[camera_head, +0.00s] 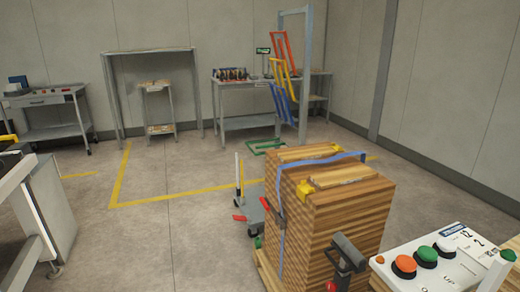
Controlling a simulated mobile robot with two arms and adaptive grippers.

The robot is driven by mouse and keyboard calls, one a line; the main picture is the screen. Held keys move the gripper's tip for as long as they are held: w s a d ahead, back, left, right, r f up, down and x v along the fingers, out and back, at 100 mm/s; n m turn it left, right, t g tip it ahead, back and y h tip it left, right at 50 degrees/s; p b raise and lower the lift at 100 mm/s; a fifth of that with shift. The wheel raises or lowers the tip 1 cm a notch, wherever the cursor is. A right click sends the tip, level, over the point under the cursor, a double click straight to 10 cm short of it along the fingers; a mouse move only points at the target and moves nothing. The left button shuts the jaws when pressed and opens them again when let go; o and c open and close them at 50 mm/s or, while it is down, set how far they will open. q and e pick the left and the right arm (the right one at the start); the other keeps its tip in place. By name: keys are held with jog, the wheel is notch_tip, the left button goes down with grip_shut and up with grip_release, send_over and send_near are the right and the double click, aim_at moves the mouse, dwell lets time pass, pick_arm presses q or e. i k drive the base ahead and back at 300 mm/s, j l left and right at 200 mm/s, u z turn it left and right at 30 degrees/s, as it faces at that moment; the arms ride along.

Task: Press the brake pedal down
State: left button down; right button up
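A low grey wheeled cart (254,197) with an upright handle stands on the floor behind the strapped wood stack. A small red tab (240,217) sticks out low at its near left side, close to the floor, and looks like a pedal. A second red part (265,203) shows at the cart's right, beside the stack. I cannot tell for sure which one is the brake pedal, or whether it is up or down. The stack hides the cart's right part.
The wood stack (345,215), with a blue strap and yellow corner pieces, blocks the near middle. A button panel (440,262) is at the lower right. Floor left of the cart, around the yellow line (150,204), is clear.

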aim_at(236, 218)
jog(key=i+j+u, duration=0.3)
jog(key=i, duration=0.2)
jog(key=i+j+u, duration=0.3)
jog(key=i, duration=0.25)
jog(key=i+u, duration=0.35)
jog(key=i, duration=0.15)
jog(key=i+j+z, duration=0.1)
jog(key=i+z, duration=0.4)
jog(key=i+j+z, duration=0.25)
jog(key=i+z, duration=0.25)
jog(key=i+j+z, duration=0.7)
jog(key=j+z, duration=0.3)
jog(key=i+j+z, duration=0.2)
jog(key=j+z, duration=0.25)
jog(key=j, duration=0.25)
